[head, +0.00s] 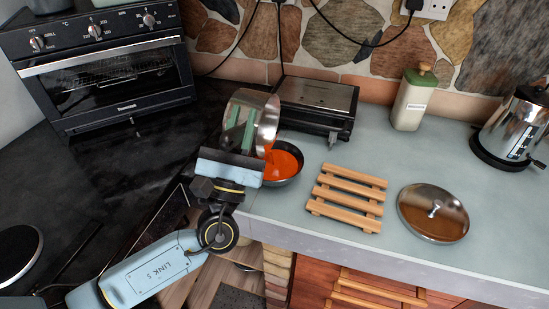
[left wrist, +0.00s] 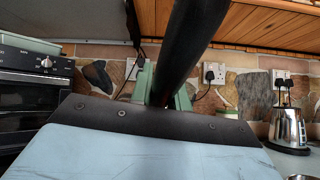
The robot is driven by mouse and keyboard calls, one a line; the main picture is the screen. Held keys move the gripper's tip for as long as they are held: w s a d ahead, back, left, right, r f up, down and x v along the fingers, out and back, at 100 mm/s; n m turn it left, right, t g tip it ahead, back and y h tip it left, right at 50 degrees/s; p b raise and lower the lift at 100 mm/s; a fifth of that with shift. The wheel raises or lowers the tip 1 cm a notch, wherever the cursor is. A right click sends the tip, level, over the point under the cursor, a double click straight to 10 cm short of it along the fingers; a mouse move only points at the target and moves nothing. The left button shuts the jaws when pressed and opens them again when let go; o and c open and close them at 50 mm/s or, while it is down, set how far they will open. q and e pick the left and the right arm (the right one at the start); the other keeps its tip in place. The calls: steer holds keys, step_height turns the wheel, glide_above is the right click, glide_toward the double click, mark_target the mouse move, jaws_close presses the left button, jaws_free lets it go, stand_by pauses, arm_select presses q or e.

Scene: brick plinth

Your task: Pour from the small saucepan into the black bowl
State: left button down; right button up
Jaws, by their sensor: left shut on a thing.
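The small saucepan (head: 268,112) is steel and is tipped on its side above the black bowl (head: 297,176). The bowl stands on the grey-green counter and has orange-red liquid in it. Some orange also shows at the pan's lower rim, just above the bowl. My left gripper (head: 239,132) is left of the bowl, with its green fingers in front of the pan. In the left wrist view the green fingers (left wrist: 162,88) are shut around the dark handle (left wrist: 190,45). The pan's inside is mostly hidden. My right gripper is not in view.
A wooden slatted trivet (head: 346,198) and a steel lid (head: 433,213) lie right of the bowl. A black toaster-like appliance (head: 318,106) stands behind the bowl. A green-capped bottle (head: 411,100) and kettle (head: 512,125) stand farther right. An oven (head: 105,75) is at back left.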

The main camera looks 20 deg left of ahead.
arm_select(q)
steer(key=shift+s+d+m+g+h, duration=0.15)
steer(key=shift+d+m+h, duration=0.5)
steer(key=shift+m+h, duration=0.4)
steer(key=shift+w+d+m+g+h, duration=0.1)
steer(key=shift+d+m+h, duration=0.5)
steer(key=shift+m+h, duration=0.45)
steer(key=shift+s+d+m+g+h, duration=0.15)
steer(key=shift+d+m+h, duration=0.5)
steer(key=shift+m+h, duration=0.4)
steer(key=shift+d+f+m+g+h+b, duration=0.2)
steer(key=shift+d+m+g+h, duration=0.15)
steer(key=shift+d+m+h, duration=0.5)
steer(key=shift+d+f+m+g+h+b, duration=0.2)
steer(key=shift+d+m+g+h, duration=0.25)
steer(key=shift+m, duration=0.65)
